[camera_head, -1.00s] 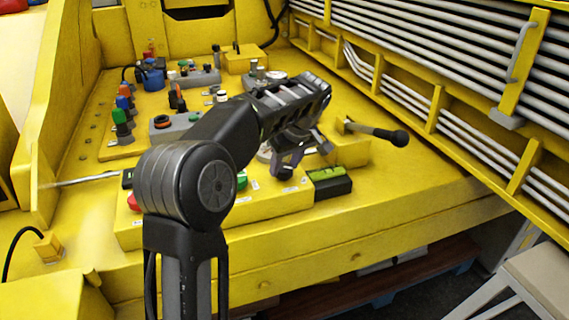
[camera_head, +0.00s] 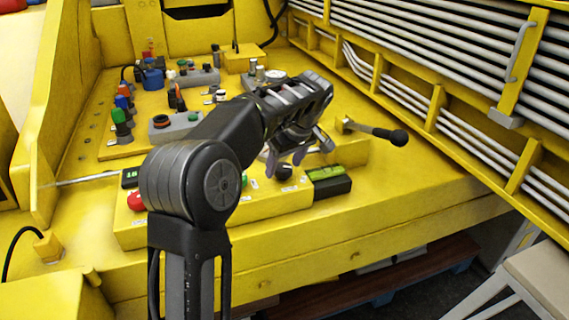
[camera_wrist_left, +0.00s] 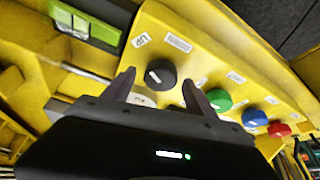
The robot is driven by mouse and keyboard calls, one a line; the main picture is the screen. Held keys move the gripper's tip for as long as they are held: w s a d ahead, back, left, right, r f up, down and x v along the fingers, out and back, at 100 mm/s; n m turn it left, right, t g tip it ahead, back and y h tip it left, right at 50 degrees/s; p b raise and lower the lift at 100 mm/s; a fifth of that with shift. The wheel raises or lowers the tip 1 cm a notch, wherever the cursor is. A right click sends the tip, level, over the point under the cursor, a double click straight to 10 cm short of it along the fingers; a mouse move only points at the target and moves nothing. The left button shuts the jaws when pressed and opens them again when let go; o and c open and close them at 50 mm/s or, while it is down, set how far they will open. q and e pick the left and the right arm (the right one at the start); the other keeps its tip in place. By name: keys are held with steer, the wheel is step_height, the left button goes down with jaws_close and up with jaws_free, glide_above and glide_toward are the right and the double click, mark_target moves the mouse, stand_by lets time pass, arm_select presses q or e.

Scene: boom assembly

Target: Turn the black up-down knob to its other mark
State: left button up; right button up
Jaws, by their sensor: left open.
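The black knob (camera_head: 284,172) sits on the yellow front panel, just left of the green-topped black box. My left gripper (camera_head: 285,160) is open and empty, just above and behind the knob in the head view. In the left wrist view the knob (camera_wrist_left: 160,74) shows between and beyond the two open fingertips (camera_wrist_left: 158,82), and no finger visibly grips it. A label reading "UP" (camera_wrist_left: 141,40) lies beside the knob. A second label on its other side is partly hidden by my gripper. My right gripper is not in view.
Green (camera_wrist_left: 219,100), blue (camera_wrist_left: 254,117) and red (camera_wrist_left: 279,129) buttons stand in a row beside the knob. The green-topped box (camera_head: 328,184) is close on the knob's other side. A black-handled lever (camera_head: 390,136) sticks out at the right.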

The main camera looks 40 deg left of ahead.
arm_select(q)
steer(key=shift+d+r, duration=0.25)
steer(key=shift+r, duration=0.35)
steer(key=v, duration=0.4)
steer(key=p+v, duration=0.1)
steer(key=v, duration=0.1)
steer(key=shift+s+d+r+p, duration=0.1)
steer(key=shift+s+r+p, duration=0.1)
steer(key=shift+r+p, duration=0.1)
steer(key=shift+f, duration=0.1)
